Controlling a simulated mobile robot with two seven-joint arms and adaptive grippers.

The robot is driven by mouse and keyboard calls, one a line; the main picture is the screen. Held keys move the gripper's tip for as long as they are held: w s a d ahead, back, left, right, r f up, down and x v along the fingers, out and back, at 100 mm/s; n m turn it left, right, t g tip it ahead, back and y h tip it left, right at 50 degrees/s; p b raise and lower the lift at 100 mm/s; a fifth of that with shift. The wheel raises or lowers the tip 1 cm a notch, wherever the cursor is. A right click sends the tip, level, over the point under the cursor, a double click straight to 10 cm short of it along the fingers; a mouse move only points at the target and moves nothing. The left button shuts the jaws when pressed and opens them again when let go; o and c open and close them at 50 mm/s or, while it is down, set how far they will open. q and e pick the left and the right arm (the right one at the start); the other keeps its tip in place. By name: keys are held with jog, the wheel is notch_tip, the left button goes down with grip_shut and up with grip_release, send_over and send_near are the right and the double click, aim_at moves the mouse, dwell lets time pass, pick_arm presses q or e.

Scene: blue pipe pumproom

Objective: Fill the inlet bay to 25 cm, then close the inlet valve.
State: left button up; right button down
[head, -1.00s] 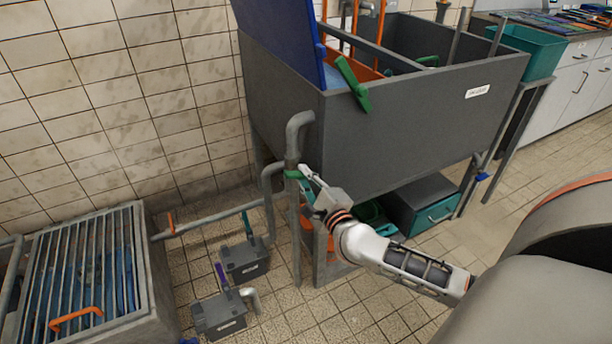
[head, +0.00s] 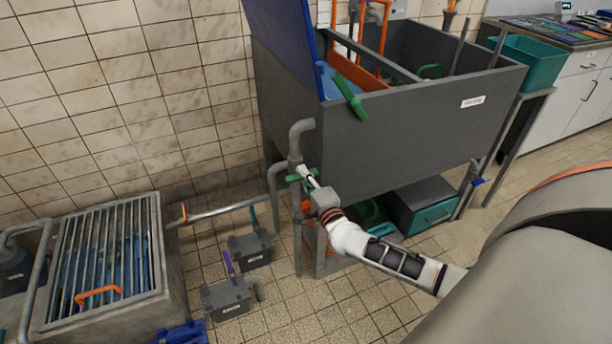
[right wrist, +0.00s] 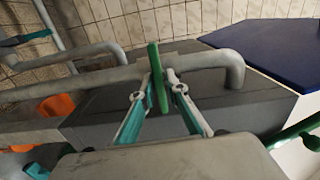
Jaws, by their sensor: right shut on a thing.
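A grey tank (head: 420,130) stands on legs, with a bent grey pipe (head: 296,140) running down its left side. A small green valve handle (head: 292,179) sits on this pipe. My right gripper (head: 304,176) is shut on the handle; in the right wrist view the green handle (right wrist: 157,80) stands between the two fingers. Inside the tank's near left part a light-blue surface (head: 327,82) shows, perhaps water; I cannot read its level. My left gripper is not in view.
A green lever (head: 350,97) hangs over the tank rim beside a blue panel (head: 285,40). A barred grate box (head: 105,260) with an orange handle stands at left. Grey boxes (head: 228,298) sit on the floor. A teal bin (head: 530,62) is at the right.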

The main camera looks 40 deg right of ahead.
jog(key=c, duration=2.2)
grip_release()
jog(key=shift+o, duration=0.2)
jog(key=v, duration=1.2)
jog(key=shift+s, duration=0.1)
